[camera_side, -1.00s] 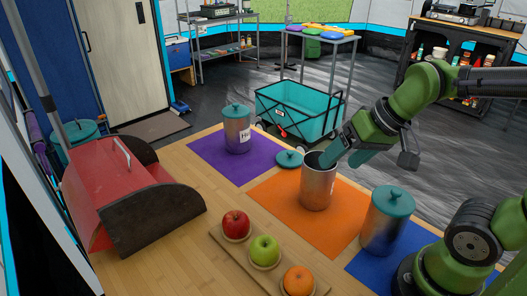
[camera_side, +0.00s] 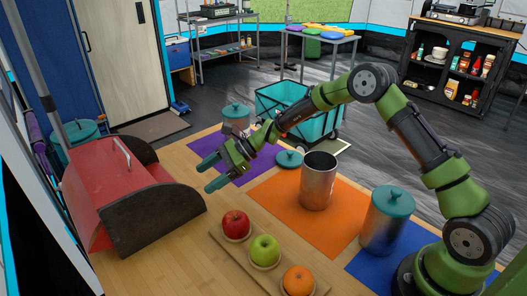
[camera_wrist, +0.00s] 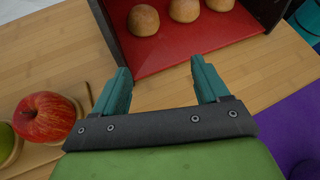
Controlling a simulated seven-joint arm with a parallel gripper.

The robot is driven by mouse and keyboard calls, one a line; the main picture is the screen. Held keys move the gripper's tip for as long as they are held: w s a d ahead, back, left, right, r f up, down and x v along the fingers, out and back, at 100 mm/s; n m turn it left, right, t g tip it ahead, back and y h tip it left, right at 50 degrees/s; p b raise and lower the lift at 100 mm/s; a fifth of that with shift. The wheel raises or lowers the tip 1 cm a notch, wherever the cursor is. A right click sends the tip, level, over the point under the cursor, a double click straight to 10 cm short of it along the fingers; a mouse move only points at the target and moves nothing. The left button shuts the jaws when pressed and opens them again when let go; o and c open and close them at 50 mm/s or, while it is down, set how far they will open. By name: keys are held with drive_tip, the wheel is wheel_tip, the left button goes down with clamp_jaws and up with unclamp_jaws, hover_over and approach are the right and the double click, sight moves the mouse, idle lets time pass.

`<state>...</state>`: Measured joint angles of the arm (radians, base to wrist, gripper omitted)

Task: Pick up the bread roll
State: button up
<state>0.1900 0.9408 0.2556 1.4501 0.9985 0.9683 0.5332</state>
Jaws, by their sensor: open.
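In the wrist view, bread rolls sit in a row on the red floor of the bread box: a left roll (camera_wrist: 143,19), a middle roll (camera_wrist: 186,9) and a right roll (camera_wrist: 220,3), the latter two cut by the frame's top edge. The red bread box (camera_side: 92,180) stands at the left in the side view, its rolls hidden there. My gripper (camera_side: 210,174) is open and empty above the table, right of the box. In the wrist view my gripper (camera_wrist: 160,88) has its teal fingers apart, pointing toward the box opening and short of the rolls.
A board (camera_side: 226,251) at the front holds a red apple (camera_side: 236,224), a green apple (camera_side: 264,250) and an orange (camera_side: 298,280). An open metal canister (camera_side: 318,185) stands on an orange mat (camera_side: 272,199). Bare wood lies between gripper and box.

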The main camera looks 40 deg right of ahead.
drive_tip(key=w+a+m, duration=0.1)
drive_tip(key=w+a, duration=0.1)
drive_tip(key=a, duration=0.1)
drive_tip(key=w+a+f+m+t, duration=0.1)
drive_tip(key=w+a, duration=0.4)
drive_tip(key=shift+w+a+f+m+y, duration=0.3)
drive_tip(key=shift+w+a+m, duration=0.1)
drive_tip(key=shift+w+a+f+t, duration=0.25)
drive_tip(key=shift+w+a+t, duration=0.1)
drive_tip(key=shift+a, duration=0.2)
drive_tip(key=x, duration=0.3)
drive_tip(key=shift+w+f, duration=0.15)
drive_tip(key=shift+f, duration=0.25)
drive_tip(key=shift+x, duration=0.75)
drive_tip(key=shift+r, duration=0.1)
drive_tip(key=c, duration=0.8)
drive_tip(key=shift+o, duration=0.2)
